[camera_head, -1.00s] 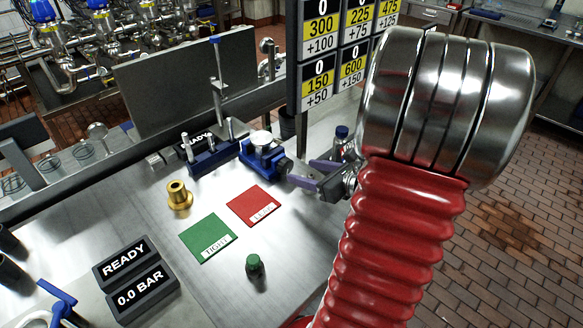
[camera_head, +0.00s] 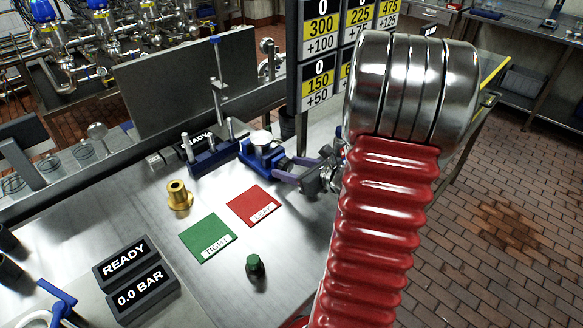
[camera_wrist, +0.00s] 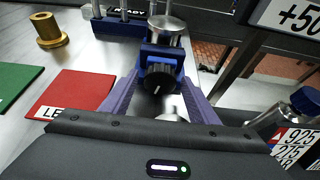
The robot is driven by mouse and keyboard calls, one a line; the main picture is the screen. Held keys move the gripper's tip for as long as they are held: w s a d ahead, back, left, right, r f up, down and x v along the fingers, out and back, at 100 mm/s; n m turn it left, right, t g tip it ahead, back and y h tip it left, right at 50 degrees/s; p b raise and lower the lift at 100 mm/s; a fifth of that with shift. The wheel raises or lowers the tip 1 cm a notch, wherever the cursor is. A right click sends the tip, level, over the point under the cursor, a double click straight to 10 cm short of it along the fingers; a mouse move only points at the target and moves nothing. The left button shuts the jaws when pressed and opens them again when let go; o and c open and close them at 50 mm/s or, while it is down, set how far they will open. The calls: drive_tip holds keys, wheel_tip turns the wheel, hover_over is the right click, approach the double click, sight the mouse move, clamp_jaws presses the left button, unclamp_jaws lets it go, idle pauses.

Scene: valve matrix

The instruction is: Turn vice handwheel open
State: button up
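The blue vice (camera_head: 258,152) stands on the steel bench with a silver metal cylinder (camera_head: 261,138) on top; it also shows in the wrist view (camera_wrist: 163,52). Its black handwheel (camera_wrist: 160,78) faces my wrist camera, with a light pointer mark on it. My gripper (camera_wrist: 161,80) has its two purple fingers apart, one on each side of the handwheel, with narrow gaps visible. In the head view, my gripper (camera_head: 286,170) reaches the right end of the vice, and its fingers partly hide the handwheel.
A green mat (camera_head: 208,238) and a red mat (camera_head: 254,206) lie in front of the vice. A brass fitting (camera_head: 178,195) and a green-capped piece (camera_head: 255,266) stand nearby. A blue rack (camera_head: 212,158) is left of the vice. A number board (camera_head: 318,80) rises behind.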

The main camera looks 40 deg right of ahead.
drive_tip(key=c, duration=0.9)
drive_tip(key=shift+a+n+h, duration=0.15)
drive_tip(key=shift+n+h, duration=0.55)
drive_tip(key=shift+n, duration=0.2)
drive_tip(key=o, duration=1)
